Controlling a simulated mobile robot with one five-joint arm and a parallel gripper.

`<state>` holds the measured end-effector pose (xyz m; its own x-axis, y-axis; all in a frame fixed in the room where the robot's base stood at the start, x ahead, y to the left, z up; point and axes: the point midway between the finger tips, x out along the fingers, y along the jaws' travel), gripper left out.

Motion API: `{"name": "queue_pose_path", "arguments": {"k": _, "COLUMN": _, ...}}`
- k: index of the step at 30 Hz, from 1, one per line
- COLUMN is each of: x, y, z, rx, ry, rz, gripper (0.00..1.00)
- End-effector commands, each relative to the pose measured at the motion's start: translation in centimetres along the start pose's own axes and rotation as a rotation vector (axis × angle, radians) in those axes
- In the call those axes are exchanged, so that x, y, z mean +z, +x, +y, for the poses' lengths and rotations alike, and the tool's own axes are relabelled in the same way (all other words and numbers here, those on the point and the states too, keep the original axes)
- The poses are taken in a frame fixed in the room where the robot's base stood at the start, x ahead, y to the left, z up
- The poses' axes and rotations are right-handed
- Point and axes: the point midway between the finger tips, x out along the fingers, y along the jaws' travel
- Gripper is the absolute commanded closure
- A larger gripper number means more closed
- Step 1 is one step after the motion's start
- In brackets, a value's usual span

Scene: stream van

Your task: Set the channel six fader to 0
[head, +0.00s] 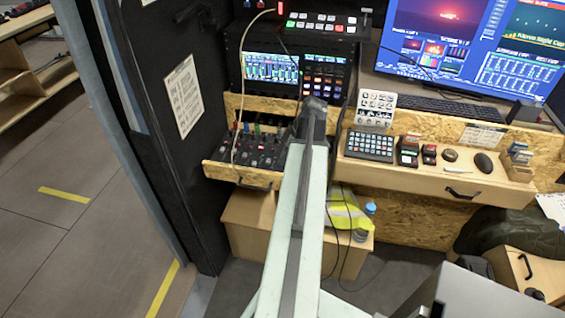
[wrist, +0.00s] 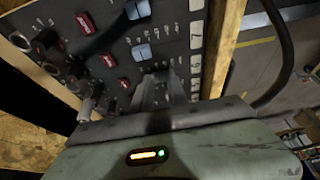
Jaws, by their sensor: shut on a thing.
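The audio mixer (head: 262,151) sits in a pulled-out drawer, left of my raised arm in the head view. In the wrist view its dark panel (wrist: 107,40) fills the upper left, with red fader caps (wrist: 86,22), blue fader caps (wrist: 142,51) and pale number labels (wrist: 196,42) along the right edge. One label reads 7 and the one below it looks like 6. My gripper (wrist: 160,90) is down at the panel beside the lower labels, shut on what seems to be a fader cap. The cap is hidden between the fingers, so its channel and exact setting cannot be read.
Black knobs (wrist: 47,38) stand at the panel's left. The wooden drawer edge (wrist: 224,45) runs close on the right, with a dark cable (wrist: 278,50) beyond it.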

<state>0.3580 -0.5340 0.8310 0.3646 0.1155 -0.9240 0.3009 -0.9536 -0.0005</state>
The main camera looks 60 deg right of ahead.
Motion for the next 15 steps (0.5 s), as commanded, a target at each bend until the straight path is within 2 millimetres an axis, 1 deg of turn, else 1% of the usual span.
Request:
{"name": "queue_pose_path", "arguments": {"k": 1, "x": 0.04, "y": -0.01, "z": 1.17, "rx": 0.001, "ry": 0.001, "rz": -0.001, "gripper": 1.00}}
{"name": "queue_pose_path", "arguments": {"k": 2, "x": 0.04, "y": -0.01, "z": 1.39, "rx": 0.001, "ry": 0.001, "rz": -0.001, "gripper": 1.00}}
{"name": "queue_pose_path", "arguments": {"k": 10, "x": 0.06, "y": -0.02, "z": 1.28, "rx": 0.001, "ry": 0.000, "rz": -0.001, "gripper": 1.00}}
{"name": "queue_pose_path", "arguments": {"k": 11, "x": 0.06, "y": -0.02, "z": 1.28, "rx": 0.001, "ry": 0.000, "rz": -0.001, "gripper": 0.76}}
{"name": "queue_pose_path", "arguments": {"k": 12, "x": 0.06, "y": -0.01, "z": 1.27, "rx": 0.001, "ry": 0.000, "rz": -0.001, "gripper": 0.65}}
{"name": "queue_pose_path", "arguments": {"k": 13, "x": 0.06, "y": -0.01, "z": 1.27, "rx": 0.001, "ry": 0.000, "rz": -0.001, "gripper": 0.58}}
{"name": "queue_pose_path", "arguments": {"k": 15, "x": 0.05, "y": -0.01, "z": 1.27, "rx": 0.001, "ry": 0.000, "rz": -0.001, "gripper": 0.58}}
